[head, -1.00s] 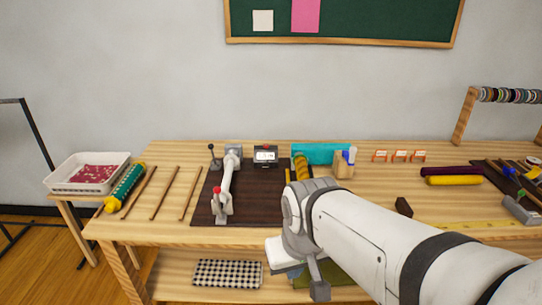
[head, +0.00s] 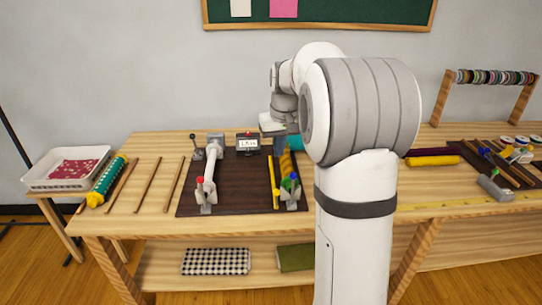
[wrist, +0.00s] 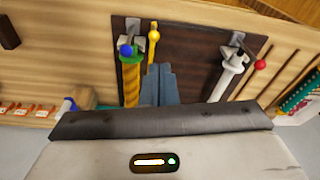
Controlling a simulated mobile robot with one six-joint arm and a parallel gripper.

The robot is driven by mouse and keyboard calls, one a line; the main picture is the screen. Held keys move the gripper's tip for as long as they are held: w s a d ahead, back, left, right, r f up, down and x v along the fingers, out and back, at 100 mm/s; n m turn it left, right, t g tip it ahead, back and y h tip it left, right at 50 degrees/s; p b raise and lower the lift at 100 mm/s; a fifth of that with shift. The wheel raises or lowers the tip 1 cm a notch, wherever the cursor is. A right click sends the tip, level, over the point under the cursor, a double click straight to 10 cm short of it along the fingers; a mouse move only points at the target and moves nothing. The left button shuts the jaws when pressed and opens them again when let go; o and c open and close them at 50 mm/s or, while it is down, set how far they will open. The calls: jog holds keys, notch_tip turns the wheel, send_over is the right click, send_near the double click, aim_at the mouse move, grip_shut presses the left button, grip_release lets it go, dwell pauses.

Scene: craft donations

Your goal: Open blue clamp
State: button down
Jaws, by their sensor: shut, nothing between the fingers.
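The blue clamp shows as a small blue knob (head: 294,176) at the front end of a gold twisted roll (head: 286,163), on the right of the dark mat. A green part sits close under it. The blue knob also shows in the wrist view (wrist: 126,49), left of the fingers, with a yellow-handled bar (wrist: 153,42) beside it. My gripper (head: 279,147) is over the rear of the mat by the roll. Its grey-blue fingers in the wrist view (wrist: 160,78) are together and empty, apart from the blue knob. I cannot tell the clamp's exact position.
A white roll (head: 212,160) with a red knob lies on the mat's left side. A small display box (head: 247,145) and a black lever (head: 196,148) stand behind. Wooden sticks (head: 147,184) lie farther left. My arm hides the table's middle right.

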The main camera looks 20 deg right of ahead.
jog(key=w+d+f, duration=0.4)
jog(key=w+d, duration=0.3)
jog(key=w, duration=0.2)
jog(key=shift+w+d, duration=0.2)
jog(key=shift+d, duration=0.15)
jog(key=shift+f, duration=0.15)
jog(key=f, duration=0.3)
jog(key=w+f+p, duration=0.1)
jog(key=f, duration=0.6)
jog(key=shift+w+a, duration=0.2)
jog(key=s, duration=0.1)
jog(key=s+r+p, duration=0.1)
jog(key=s, duration=0.1)
jog(key=shift+s+a+r, duration=0.1)
jog(key=shift+s, duration=0.3)
